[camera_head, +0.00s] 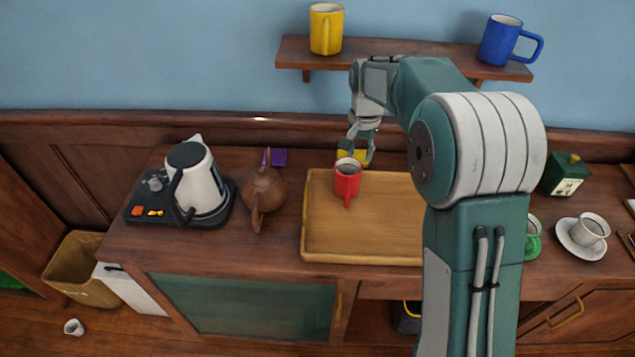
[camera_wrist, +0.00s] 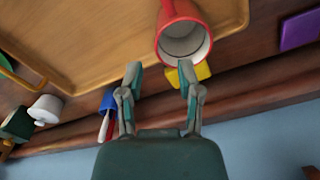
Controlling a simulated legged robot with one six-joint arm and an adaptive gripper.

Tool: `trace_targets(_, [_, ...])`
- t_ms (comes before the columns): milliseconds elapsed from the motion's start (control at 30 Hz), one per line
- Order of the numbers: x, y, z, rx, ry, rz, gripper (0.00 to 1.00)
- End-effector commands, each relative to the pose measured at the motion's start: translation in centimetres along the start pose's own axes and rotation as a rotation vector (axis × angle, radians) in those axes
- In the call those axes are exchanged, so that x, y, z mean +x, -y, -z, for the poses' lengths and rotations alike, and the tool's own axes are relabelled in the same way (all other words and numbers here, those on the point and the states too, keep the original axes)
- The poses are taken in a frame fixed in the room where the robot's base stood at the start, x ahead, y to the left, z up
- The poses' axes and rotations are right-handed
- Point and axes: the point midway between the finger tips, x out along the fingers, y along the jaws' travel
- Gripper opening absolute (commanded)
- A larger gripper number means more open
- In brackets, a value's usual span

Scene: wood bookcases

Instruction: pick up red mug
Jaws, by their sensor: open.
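The red mug (camera_head: 347,180) stands upright on the wooden tray (camera_head: 400,247), near its back left corner, with its handle toward the front. In the wrist view the red mug (camera_wrist: 184,36) shows its pale inside, just beyond the fingertips and a little to the right of the gap between them. My gripper (camera_head: 359,150) points down just behind and above the mug in the head view. In the wrist view my gripper (camera_wrist: 160,73) is open, with nothing between its fingers.
A yellow item (camera_head: 353,156) lies behind the mug. A brown teapot (camera_head: 262,190) and a kettle (camera_head: 205,185) stand to the left. Above, a shelf (camera_head: 400,50) holds a yellow mug (camera_head: 326,30) and a blue mug (camera_head: 499,40). The tray's front is clear.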

Motion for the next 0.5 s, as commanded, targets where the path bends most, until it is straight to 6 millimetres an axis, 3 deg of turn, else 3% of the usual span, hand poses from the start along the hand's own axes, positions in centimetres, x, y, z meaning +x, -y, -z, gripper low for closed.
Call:
trace_targets(167, [1.5, -0.3, 0.8, 0.016, 0.015, -0.001, 0.46])
trace_targets(500, [6.3, 0.7, 0.3, 0.012, 0.01, -0.01, 0.46])
